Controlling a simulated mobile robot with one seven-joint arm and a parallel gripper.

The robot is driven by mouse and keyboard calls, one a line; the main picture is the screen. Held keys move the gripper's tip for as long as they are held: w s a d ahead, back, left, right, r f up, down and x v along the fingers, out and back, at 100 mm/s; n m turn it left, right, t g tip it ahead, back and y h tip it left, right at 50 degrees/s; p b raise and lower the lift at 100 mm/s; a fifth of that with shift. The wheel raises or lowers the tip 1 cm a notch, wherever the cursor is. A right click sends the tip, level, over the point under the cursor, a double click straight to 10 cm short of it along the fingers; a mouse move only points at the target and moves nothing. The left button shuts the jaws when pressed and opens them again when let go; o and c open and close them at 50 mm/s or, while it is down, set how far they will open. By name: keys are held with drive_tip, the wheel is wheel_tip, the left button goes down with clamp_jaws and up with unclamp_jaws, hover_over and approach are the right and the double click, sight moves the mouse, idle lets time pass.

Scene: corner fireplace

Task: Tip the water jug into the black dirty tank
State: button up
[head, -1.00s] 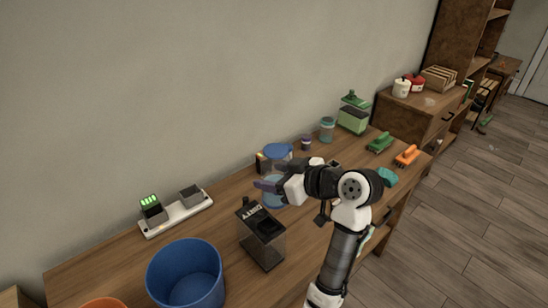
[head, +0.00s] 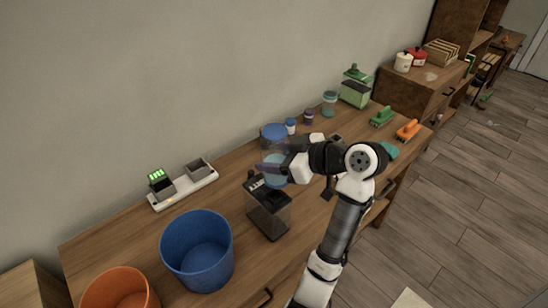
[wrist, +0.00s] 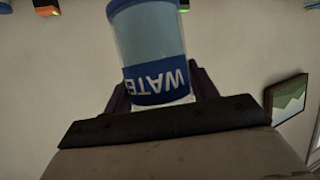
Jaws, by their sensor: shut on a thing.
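The water jug (head: 277,174) is clear, with blue water and a blue band. In the wrist view the jug (wrist: 150,40) shows the band's "WATER" lettering upside down. My gripper (head: 271,167) is shut on the jug; its dark fingers are on either side of it in the wrist view. The black dirty tank (head: 268,212) stands on the table, with a dark top, smoky clear walls and a white label at its back. The jug is at or just above the tank's back edge in the head view. The jug's exact tilt and any pouring cannot be made out.
A blue bucket (head: 197,250) and an orange bucket (head: 121,290) are left of the tank. A charger strip (head: 184,187) lies behind them. A blue-lidded container (head: 273,135) is just behind my gripper. Brushes (head: 383,116) and a green container (head: 355,90) are farther right.

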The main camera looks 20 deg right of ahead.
drive_tip(key=shift+w+d+f+n+t+h+b, duration=0.3)
drive_tip(key=shift+d+f+n+h+b, duration=0.7)
drive_tip(key=shift+b, duration=1.65)
drive_tip(key=shift+w+d+f+n+t+h+b, duration=0.1)
drive_tip(key=shift+w+d+f+n+h+b, duration=0.25)
drive_tip(key=shift+d+f+n+h+b, duration=1.45)
drive_tip(key=b, duration=0.4)
drive_tip(key=f+t+b, duration=0.1)
drive_tip(key=b, duration=0.3)
drive_tip(key=shift+w+a, duration=0.25)
drive_tip(key=shift+w, duration=0.05)
drive_tip(key=shift+d+f+n+h+b, duration=0.25)
drive_tip(key=shift+n+b, duration=0.35)
drive_tip(key=shift+b, duration=0.5)
drive_tip(key=shift+w+d+f+n+t+h+b, duration=0.2)
drive_tip(key=shift+n+t+h+b, duration=0.3)
drive_tip(key=shift+b, duration=0.85)
drive_tip(key=shift+d+f+n+t+h+b, duration=0.25)
drive_tip(key=shift+n+h+b, duration=0.45)
drive_tip(key=shift+b, duration=1.1)
